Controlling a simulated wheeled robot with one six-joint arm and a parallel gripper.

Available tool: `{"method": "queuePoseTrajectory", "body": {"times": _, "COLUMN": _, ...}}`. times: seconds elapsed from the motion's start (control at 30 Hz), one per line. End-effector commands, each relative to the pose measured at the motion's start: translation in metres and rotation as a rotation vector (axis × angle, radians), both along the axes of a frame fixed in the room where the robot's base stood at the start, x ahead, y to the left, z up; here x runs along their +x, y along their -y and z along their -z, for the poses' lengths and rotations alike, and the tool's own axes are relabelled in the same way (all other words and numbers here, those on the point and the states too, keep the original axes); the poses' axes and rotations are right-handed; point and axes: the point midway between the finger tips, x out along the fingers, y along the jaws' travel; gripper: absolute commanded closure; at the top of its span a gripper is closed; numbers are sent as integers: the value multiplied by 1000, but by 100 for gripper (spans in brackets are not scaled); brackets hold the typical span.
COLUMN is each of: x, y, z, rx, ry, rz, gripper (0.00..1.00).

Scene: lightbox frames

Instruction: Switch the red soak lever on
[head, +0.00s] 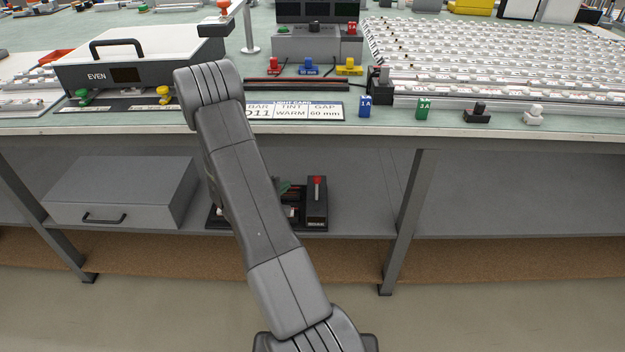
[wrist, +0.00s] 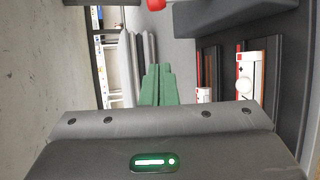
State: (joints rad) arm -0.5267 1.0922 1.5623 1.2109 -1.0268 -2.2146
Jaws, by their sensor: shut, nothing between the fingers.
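The red soak lever (head: 317,184) stands on a narrow black box (head: 317,212) marked SOAK, on the shelf under the bench. Its red knob (wrist: 155,4) shows cut off at the top edge of the wrist view. I cannot tell which setting the lever is in. My gripper (wrist: 158,68) has green fingers, closed together and empty. They point toward the red knob, with a gap between. In the head view my arm hides most of the gripper; a bit of green (head: 285,187) shows left of the box.
A dark unit with a white knob (wrist: 245,88) lies beside my fingers in the wrist view. A grey case (head: 125,190) stands left on the shelf. The bench edge (head: 500,133) runs above, and a table leg (head: 408,220) stands right. The shelf's right part is clear.

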Motion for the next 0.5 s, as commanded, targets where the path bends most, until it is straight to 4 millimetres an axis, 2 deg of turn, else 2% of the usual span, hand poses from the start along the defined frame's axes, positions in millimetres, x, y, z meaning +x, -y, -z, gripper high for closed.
{"method": "queuePoseTrajectory", "body": {"times": 0.17, "x": 4, "y": 2, "z": 2, "rx": 1, "ry": 0, "rz": 0, "gripper": 100}}
{"method": "queuePoseTrajectory", "body": {"times": 0.27, "x": 14, "y": 8, "z": 7, "rx": 2, "ry": 2, "rz": 2, "gripper": 100}}
{"method": "queuePoseTrajectory", "body": {"times": 0.5, "x": 55, "y": 30, "z": 24, "rx": 2, "ry": 1, "rz": 3, "gripper": 100}}
